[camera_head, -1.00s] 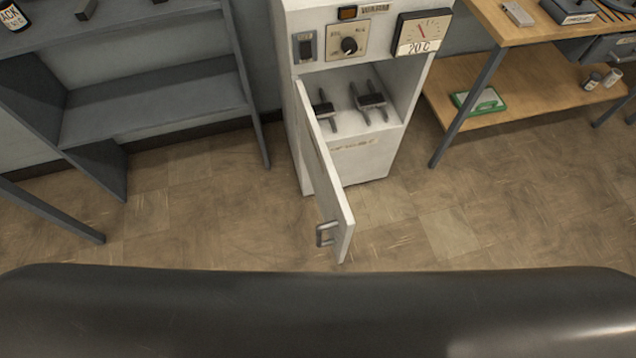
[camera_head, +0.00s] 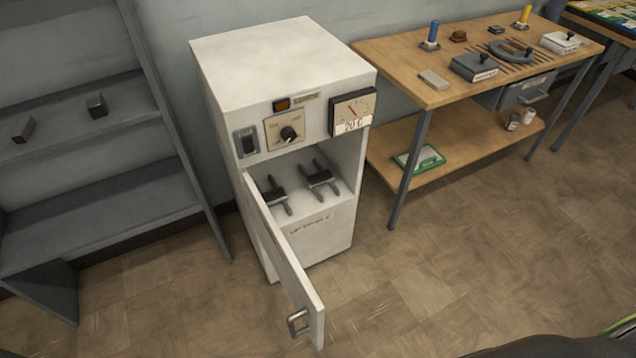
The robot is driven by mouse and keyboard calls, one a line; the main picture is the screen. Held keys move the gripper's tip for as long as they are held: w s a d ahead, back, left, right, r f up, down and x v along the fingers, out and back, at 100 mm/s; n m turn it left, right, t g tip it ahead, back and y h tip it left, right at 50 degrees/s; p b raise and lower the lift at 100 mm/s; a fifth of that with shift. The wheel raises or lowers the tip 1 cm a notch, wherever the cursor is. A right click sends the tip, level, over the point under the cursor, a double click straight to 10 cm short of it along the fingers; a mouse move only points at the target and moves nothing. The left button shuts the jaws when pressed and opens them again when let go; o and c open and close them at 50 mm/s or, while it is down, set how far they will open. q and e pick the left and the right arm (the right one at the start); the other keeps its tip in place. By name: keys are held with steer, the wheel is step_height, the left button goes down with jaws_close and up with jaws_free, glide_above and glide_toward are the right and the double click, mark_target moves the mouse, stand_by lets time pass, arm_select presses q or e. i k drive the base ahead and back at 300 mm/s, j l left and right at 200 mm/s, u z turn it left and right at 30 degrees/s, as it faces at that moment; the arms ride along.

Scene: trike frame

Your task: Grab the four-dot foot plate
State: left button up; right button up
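I cannot make out a plate with four dots in this view. Two dark grey pieces with prongs, the left one (camera_head: 274,194) and the right one (camera_head: 320,178), sit inside the open white cabinet (camera_head: 285,70). Two small dark blocks, one (camera_head: 23,130) and another (camera_head: 97,105), stand on the grey shelf at the left; no dots can be told on them. Neither of my grippers is in view.
The cabinet door (camera_head: 290,268) hangs open toward me and its dial reads 20 C. A wooden workbench (camera_head: 400,60) with tools and a drawer stands to the right. The grey shelf unit (camera_head: 110,215) is at the left. The floor (camera_head: 460,270) at the right is clear.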

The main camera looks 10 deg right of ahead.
mark_target(318, 178)
steer(key=i+l+u, duration=0.1)
steer(key=l, duration=0.4)
steer(key=i+l+u, duration=0.1)
steer(key=i+l, duration=0.15)
steer(key=l, duration=0.3)
steer(key=i+l+u, duration=0.1)
steer(key=l, duration=0.45)
steer(key=i+l+u, duration=0.1)
steer(key=l, duration=0.45)
steer(key=i+l, duration=0.2)
steer(key=l, duration=0.35)
steer(key=i+l+u, duration=0.15)
steer(key=l, duration=0.45)
